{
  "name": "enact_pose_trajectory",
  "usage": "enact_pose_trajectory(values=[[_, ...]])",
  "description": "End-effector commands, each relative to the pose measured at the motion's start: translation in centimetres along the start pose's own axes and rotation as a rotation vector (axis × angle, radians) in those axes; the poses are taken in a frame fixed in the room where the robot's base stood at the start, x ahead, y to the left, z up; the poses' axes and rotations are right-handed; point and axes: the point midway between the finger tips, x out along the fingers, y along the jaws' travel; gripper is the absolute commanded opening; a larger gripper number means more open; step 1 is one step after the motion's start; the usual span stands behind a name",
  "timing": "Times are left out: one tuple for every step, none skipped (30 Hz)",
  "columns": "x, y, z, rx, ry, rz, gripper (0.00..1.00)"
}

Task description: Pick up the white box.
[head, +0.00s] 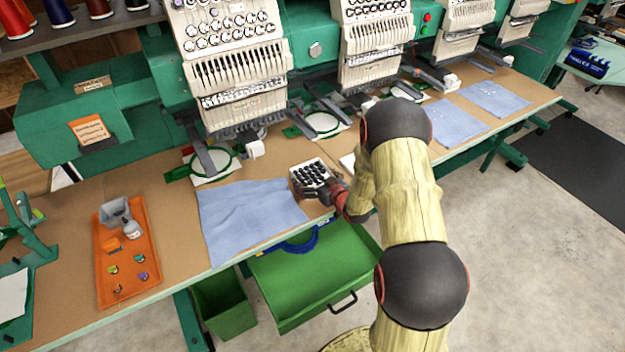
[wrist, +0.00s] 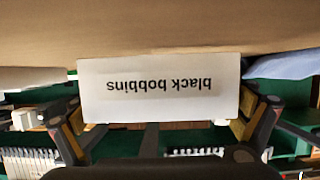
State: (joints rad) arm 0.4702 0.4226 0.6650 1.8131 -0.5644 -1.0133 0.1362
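The white box (head: 309,169) stands on the tabletop just right of the nearest blue cloth, full of black bobbins. In the wrist view the white box (wrist: 160,100) shows its face upside down, with the words "black bobbins". My gripper (head: 326,192) is at the box's near side in the head view. In the wrist view my gripper's fingers (wrist: 160,125) stand at the left and right ends of the box, which lies between them. The box hides part of the fingers. I cannot tell whether they press on it or leave a small gap.
The blue cloth (head: 245,215) lies left of the box. An orange tray (head: 147,268) with small items is further left. Embroidery machines (head: 235,70) stand behind the box. A green drawer (head: 310,275) is out below the table's front edge. A white item beside the box is partly hidden by my arm.

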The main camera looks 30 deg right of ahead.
Motion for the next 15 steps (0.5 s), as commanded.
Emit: enact_pose_trajectory(values=[[-0.01, 0.00, 0.01, 0.000, 0.000, 0.000, 0.90], [-0.01, 0.00, 0.01, 0.000, 0.000, 0.000, 0.89], [-0.01, 0.00, 0.01, 0.000, 0.000, 0.000, 0.86], [-0.01, 0.00, 0.01, 0.000, 0.000, 0.000, 0.85], [-0.01, 0.00, 0.01, 0.000, 0.000, 0.000, 0.83], [-0.02, 0.00, 0.02, 0.000, 0.000, 0.000, 0.81], [-0.02, 0.00, 0.02, 0.000, 0.000, 0.000, 0.79], [-0.02, 0.00, 0.02, 0.000, 0.000, 0.000, 0.77], [-0.02, 0.00, 0.02, 0.000, 0.000, 0.000, 0.75], [-0.02, 0.00, 0.02, 0.000, 0.000, 0.000, 0.73], [-0.02, 0.00, 0.03, 0.000, 0.000, 0.000, 0.72], [-0.02, 0.00, 0.03, 0.000, 0.000, 0.000, 0.69], [-0.02, 0.00, 0.03, 0.000, 0.000, 0.000, 0.68], [-0.02, 0.00, 0.03, 0.000, 0.000, 0.000, 0.66], [-0.02, 0.00, 0.04, 0.000, 0.000, 0.000, 0.64]])
